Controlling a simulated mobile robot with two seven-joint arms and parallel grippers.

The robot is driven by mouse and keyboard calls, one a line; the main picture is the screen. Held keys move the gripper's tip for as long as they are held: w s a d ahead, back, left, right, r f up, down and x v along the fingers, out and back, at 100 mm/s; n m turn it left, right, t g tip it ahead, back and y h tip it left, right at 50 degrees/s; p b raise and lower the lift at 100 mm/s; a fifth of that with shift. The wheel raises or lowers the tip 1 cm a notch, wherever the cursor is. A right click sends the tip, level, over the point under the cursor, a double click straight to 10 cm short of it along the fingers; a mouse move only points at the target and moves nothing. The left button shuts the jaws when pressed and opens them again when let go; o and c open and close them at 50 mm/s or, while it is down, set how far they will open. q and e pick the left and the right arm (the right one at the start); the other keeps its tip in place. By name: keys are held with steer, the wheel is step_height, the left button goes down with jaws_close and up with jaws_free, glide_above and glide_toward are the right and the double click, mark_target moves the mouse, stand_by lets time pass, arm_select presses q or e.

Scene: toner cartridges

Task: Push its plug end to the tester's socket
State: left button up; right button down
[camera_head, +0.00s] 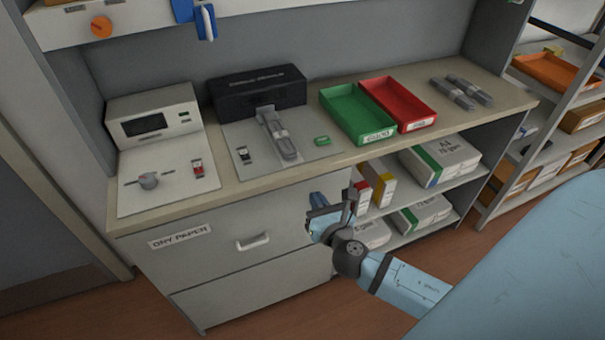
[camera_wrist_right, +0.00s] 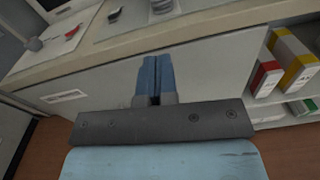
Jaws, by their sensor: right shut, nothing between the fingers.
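A grey toner cartridge (camera_head: 280,137) lies on the grey base plate (camera_head: 243,158) of the black tester (camera_head: 258,91). Its far, narrower end points at the tester's front face. The socket itself is too small to make out, and I cannot tell whether the plug end touches it. The cartridge's near end shows at the top edge of the right wrist view (camera_wrist_right: 161,9). My right gripper (camera_head: 319,199) is shut and empty, in front of the counter and below its top. Its blue fingers show together in the wrist view (camera_wrist_right: 154,79). My left gripper is not in view.
A white device (camera_head: 153,117) with a knob panel stands left of the tester. A green button (camera_head: 322,141), a green tray (camera_head: 355,114) and a red tray (camera_head: 399,103) lie to the right, then two more cartridges (camera_head: 461,92). The counter's front edge is close to my right gripper.

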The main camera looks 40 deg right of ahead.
steer(key=n, duration=0.1)
steer(key=p, duration=0.1)
glide_toward(293, 154)
steer(key=x, duration=0.6)
steer(key=shift+w+f, duration=0.1)
steer(key=shift+w+d, duration=0.15)
steer(key=shift+w, duration=0.5)
steer(key=shift+p+x, duration=0.45)
steer(key=shift+x, duration=0.4)
